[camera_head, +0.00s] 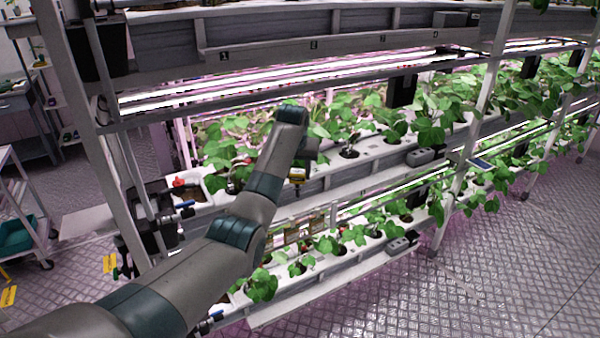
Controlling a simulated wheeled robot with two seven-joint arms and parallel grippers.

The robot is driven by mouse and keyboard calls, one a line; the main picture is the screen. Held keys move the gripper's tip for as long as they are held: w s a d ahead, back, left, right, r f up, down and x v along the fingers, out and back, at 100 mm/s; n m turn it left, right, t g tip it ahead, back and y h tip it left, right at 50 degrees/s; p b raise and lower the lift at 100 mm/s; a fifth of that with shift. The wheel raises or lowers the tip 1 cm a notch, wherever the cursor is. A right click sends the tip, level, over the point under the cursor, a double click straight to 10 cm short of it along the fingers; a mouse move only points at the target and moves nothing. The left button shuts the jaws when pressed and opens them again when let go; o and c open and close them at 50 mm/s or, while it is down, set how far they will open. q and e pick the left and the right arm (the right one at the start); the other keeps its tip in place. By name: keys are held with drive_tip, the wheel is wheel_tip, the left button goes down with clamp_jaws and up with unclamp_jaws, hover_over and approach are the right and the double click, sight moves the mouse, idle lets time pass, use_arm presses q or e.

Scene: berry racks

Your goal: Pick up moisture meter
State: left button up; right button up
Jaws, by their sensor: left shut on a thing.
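My left arm reaches in from the lower left to the middle tier of the berry rack, and its wrist bends down at the rack's front edge. My left gripper (298,179) is small in view and mostly hidden by the wrist. It is shut on a small yellow and dark thing (297,173), which looks like the moisture meter, held in front of the middle tier's side. Its shape and any probe are too small to make out. My right gripper is not in view.
White planting troughs with leafy plants fill the middle tier (375,152) and the lower tier (345,262). Grey boxes (420,157) sit on the trough edges. A rack post (470,135) stands at the right. The metal floor (500,270) at the lower right is clear. A cart with a teal bin (17,236) stands at the left.

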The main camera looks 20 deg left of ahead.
use_arm(q)
drive_tip(key=shift+s+d+r, duration=0.1)
drive_tip(key=shift+s+d, duration=0.05)
drive_tip(key=shift+s, duration=0.1)
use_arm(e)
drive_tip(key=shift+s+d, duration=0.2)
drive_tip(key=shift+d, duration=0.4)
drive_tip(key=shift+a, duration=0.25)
